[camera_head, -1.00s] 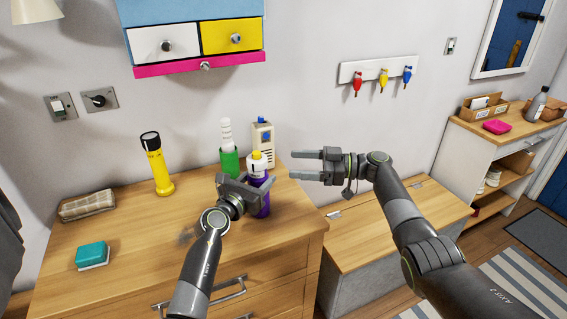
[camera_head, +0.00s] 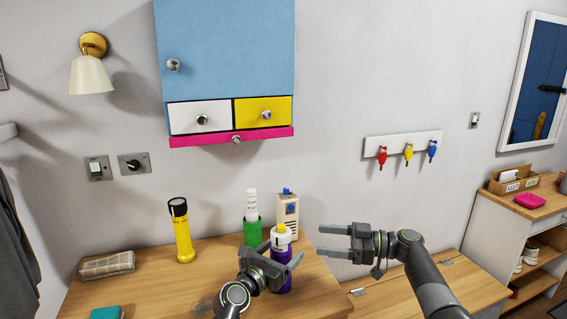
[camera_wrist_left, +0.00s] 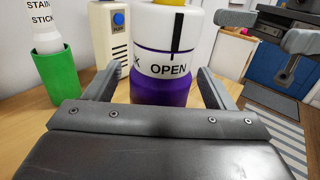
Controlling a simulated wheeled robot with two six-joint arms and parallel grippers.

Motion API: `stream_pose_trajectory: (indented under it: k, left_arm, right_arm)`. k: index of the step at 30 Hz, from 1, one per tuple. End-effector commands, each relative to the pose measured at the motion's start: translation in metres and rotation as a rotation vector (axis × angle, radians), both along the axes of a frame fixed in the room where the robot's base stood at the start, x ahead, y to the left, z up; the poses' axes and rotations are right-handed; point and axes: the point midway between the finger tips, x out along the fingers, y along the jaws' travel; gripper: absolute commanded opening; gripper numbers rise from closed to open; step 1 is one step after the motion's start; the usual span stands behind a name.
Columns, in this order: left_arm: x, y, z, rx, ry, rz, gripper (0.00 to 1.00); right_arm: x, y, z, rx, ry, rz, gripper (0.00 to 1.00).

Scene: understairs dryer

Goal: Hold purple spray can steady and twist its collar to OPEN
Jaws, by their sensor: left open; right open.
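The purple spray can (camera_head: 281,280) stands upright on the wooden dresser top. It has a white collar (camera_wrist_left: 165,55) and a yellow top (camera_head: 280,228). In the left wrist view the collar shows the word OPEN, a partly hidden word ending in K, and a black vertical line above OPEN. My left gripper (camera_head: 281,250) is open, with its fingers on either side of the can and gaps showing in the left wrist view. My right gripper (camera_head: 322,240) is open and empty, to the right of the can, fingers pointing left toward it.
A green holder (camera_head: 252,232) with a white stick and a beige box (camera_head: 288,212) stand close behind the can. A yellow flashlight (camera_head: 183,235) stands to the left, with a striped case (camera_head: 106,265) beyond it. A wall cabinet (camera_head: 225,50) hangs above.

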Motion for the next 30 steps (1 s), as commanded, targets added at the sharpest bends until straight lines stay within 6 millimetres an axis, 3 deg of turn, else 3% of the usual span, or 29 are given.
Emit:
stream_pose_trajectory:
  k: [8,21,30]
  left_arm:
    - [-0.02,0.014,-0.001,0.001,-0.001,0.001,0.77]
    - [-0.079,0.053,-0.001,0.002,0.001,0.002,0.77]
    - [-0.1,0.067,0.0,0.001,0.001,0.001,0.77]
  right_arm:
    - [0.0,0.0,0.0,0.0,0.0,0.0,0.72]
    - [0.0,0.0,0.0,0.0,0.0,0.0,0.72]
    - [0.0,0.0,0.002,0.0,0.0,0.0,0.72]
